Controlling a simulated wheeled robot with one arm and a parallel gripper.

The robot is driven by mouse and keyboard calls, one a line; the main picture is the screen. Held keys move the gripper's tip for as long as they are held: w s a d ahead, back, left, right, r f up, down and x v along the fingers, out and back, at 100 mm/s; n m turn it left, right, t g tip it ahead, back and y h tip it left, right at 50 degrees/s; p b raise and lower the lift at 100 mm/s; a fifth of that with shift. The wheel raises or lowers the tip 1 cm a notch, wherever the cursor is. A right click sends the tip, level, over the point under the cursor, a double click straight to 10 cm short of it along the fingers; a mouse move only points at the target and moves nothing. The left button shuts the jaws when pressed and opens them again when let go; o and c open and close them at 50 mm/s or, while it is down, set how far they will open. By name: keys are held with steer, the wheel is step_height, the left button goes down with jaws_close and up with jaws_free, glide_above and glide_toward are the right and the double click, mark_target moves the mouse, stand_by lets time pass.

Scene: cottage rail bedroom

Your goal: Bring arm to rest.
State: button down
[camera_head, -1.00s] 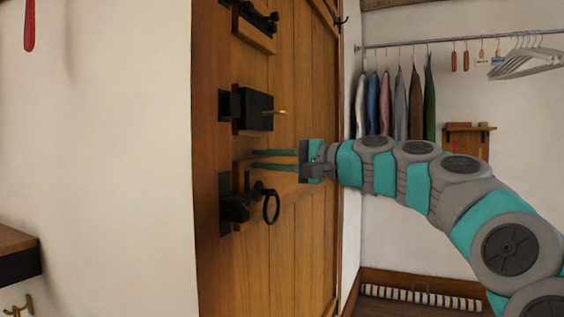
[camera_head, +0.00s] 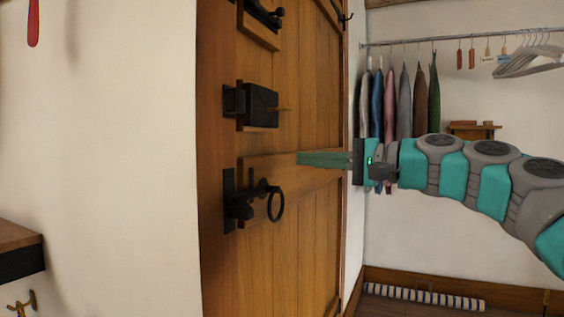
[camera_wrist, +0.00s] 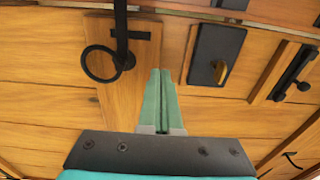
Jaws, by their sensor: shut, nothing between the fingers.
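My gripper (camera_head: 300,158) is shut and empty, its green fingers pointing left in front of the wooden door (camera_head: 300,220) in the head view. My arm reaches in from the right. In the wrist view my gripper (camera_wrist: 160,72) has its two fingers together, with the door's planks behind them. I cannot tell how far the fingertips are from the door.
The door bears a black ring latch (camera_head: 275,203), a black lock box (camera_head: 258,106) and a bolt (camera_head: 262,15). Hanging clothes (camera_head: 390,100) and hangers (camera_head: 528,60) are behind my arm. A rolled striped mat (camera_head: 420,296) lies low at the back.

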steer(key=v, duration=0.5)
steer(key=s+a+f+n+g+h, duration=0.1)
steer(key=s+a+f+h, duration=0.2)
steer(key=f, duration=0.5)
steer(key=s+a+f+n+g+h, duration=0.1)
steer(key=s+a+f+g+h, duration=0.1)
steer(key=s+f, duration=0.45)
steer(key=s+a+f+n+g+h, duration=0.1)
steer(key=s+a+f+h, duration=0.2)
steer(key=f, duration=0.5)
steer(key=s+d+f+g+h, duration=0.2)
steer(key=s+d+f+h, duration=0.2)
steer(key=s+d+f, duration=0.5)
steer(key=s+d+f+n+g+h, duration=0.1)
steer(key=s+d+f+g+h, duration=0.2)
steer(key=s+d+f, duration=0.5)
steer(key=s+f+h, duration=0.1)
steer(key=s+f, duration=0.4)
steer(key=f, duration=0.4)
steer(key=shift+s+d+f+h, duration=0.25)
steer(key=shift+s+d+h, duration=0.05)
steer(key=shift+d+h, duration=0.1)
